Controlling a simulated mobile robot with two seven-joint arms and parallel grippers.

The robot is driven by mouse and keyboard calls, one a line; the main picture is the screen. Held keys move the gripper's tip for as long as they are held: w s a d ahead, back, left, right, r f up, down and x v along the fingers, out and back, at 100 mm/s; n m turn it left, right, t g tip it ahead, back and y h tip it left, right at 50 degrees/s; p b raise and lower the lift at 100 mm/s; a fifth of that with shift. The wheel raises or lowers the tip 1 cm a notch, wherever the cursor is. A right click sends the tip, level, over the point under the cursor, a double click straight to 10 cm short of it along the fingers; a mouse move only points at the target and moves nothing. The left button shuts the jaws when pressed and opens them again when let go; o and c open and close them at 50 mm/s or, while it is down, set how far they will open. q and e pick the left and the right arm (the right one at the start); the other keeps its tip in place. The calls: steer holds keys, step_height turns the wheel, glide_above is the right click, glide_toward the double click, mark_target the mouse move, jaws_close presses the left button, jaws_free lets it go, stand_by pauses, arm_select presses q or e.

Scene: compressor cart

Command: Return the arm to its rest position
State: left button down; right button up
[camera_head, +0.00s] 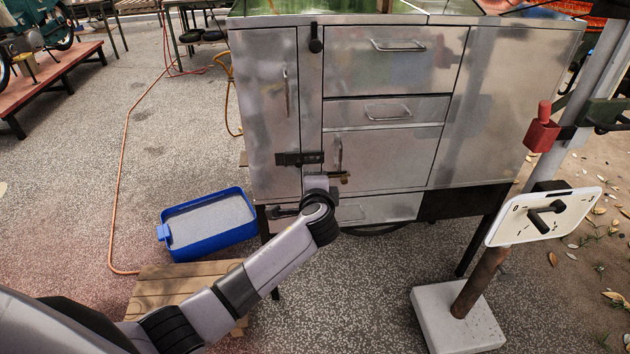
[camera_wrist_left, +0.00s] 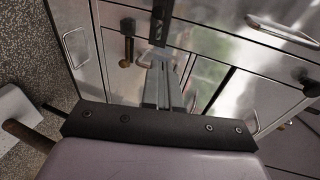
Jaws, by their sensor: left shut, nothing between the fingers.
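My left arm (camera_head: 260,265) reaches in from the lower left to the front of the metal cart (camera_head: 490,100). My left gripper (camera_head: 320,184) is at the cart's front, just below a black latch bar (camera_head: 298,158); its fingertips are mostly hidden by my wrist in the head view. In the left wrist view the fingers (camera_wrist_left: 158,58) are shut and empty, pointing at the latch bar (camera_wrist_left: 159,22). I cannot tell whether they touch it. A brass piece (camera_head: 340,178) hangs beside the gripper; it also seems to show in the left wrist view (camera_wrist_left: 126,62). My right gripper is not in view.
A blue tub (camera_head: 238,235) stands on the ground left of my forearm, and a wooden slatted top (camera_head: 155,287) lies under the arm. A post with a white panel (camera_head: 543,216) stands at the right. Open paving lies at left.

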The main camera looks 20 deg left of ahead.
arm_select(q)
steer(key=s+d+f+n+g+h+p, duration=0.25)
steer(key=s+f+n+h, duration=0.2)
steer(key=s+f, duration=0.95)
steer(key=s+r+n+h+p, duration=0.1)
steer(key=s+n+h, duration=0.1)
steer(key=s, duration=0.7)
steer(key=s+r+n+h, duration=0.1)
steer(key=s+n, duration=0.3)
steer(key=s, duration=0.6)
steer(key=shift+s+d+r+h+p, duration=0.2)
steer(key=shift+s+r+h+p, duration=0.1)
steer(key=shift+r+h+p, duration=0.05)
